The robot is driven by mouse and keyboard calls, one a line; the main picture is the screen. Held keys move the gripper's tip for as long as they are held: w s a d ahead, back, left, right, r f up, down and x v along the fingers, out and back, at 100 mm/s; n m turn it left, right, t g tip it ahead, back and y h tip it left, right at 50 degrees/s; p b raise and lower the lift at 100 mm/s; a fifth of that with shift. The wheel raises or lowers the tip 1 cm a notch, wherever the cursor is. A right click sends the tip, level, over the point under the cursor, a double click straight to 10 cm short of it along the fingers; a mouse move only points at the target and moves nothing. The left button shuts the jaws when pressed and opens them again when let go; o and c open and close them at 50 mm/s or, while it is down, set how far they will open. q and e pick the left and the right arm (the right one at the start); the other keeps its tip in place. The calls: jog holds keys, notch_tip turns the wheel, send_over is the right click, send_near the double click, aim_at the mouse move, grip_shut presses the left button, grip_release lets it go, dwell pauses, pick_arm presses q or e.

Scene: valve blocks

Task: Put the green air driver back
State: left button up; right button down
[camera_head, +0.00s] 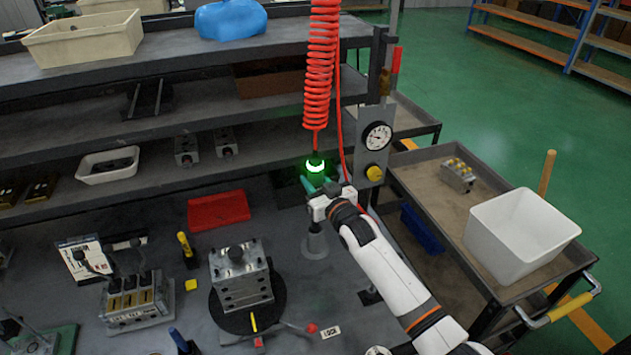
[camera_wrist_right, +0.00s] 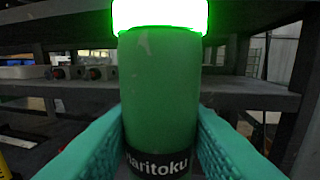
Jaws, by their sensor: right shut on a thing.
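The green air driver (camera_head: 315,170) hangs upright at the lower end of a red coiled hose (camera_head: 320,70), with a bright green glowing ring near its top. My right gripper (camera_head: 322,190) is shut on it. In the right wrist view the driver's green body (camera_wrist_right: 160,85) stands upright between the two teal finger pads, with a black band of lettering low on it. A grey stand (camera_head: 315,240) on the bench shows just below the gripper; I cannot tell whether the driver touches it. My left gripper is not clearly visible.
A valve block (camera_head: 240,275) sits on a round black turntable. Another block (camera_head: 135,300) is at left. A red tray (camera_head: 218,210) lies behind. A gauge post (camera_head: 376,140) stands close right of the driver. A cart with a white bin (camera_head: 520,235) is at right.

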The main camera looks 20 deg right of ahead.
jog(key=shift+f+b, duration=3.2)
jog(key=shift+f, duration=1.1)
jog(key=c, duration=1)
grip_release()
jog(key=shift+o, duration=0.5)
jog(key=shift+f, duration=0.25)
jog(key=s+d+b, duration=0.1)
jog(key=s+d, duration=0.1)
jog(key=s, duration=1)
jog(key=shift+d+r, duration=0.15)
jog(key=shift+r, duration=0.1)
jog(key=shift+w, duration=0.1)
